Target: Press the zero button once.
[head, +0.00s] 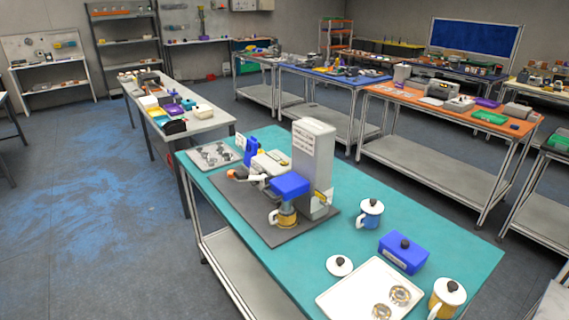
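A tall grey instrument (314,150) with a printed label stands on a dark mat (249,226) on the teal table. A blue block (290,187) sticks out from its front, above a yellow-banded mug (286,217). A small yellow and dark patch (322,198) shows low on the instrument's right side. I cannot make out a zero button; the details are too small to tell. Neither of my grippers is in view.
The teal table (440,224) also holds a blue lidded box (403,254), a blue mug (370,214), a yellow mug (447,298), a loose white lid (339,265) and a white tray (338,297) with metal parts. Floor (90,220) to the left is clear.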

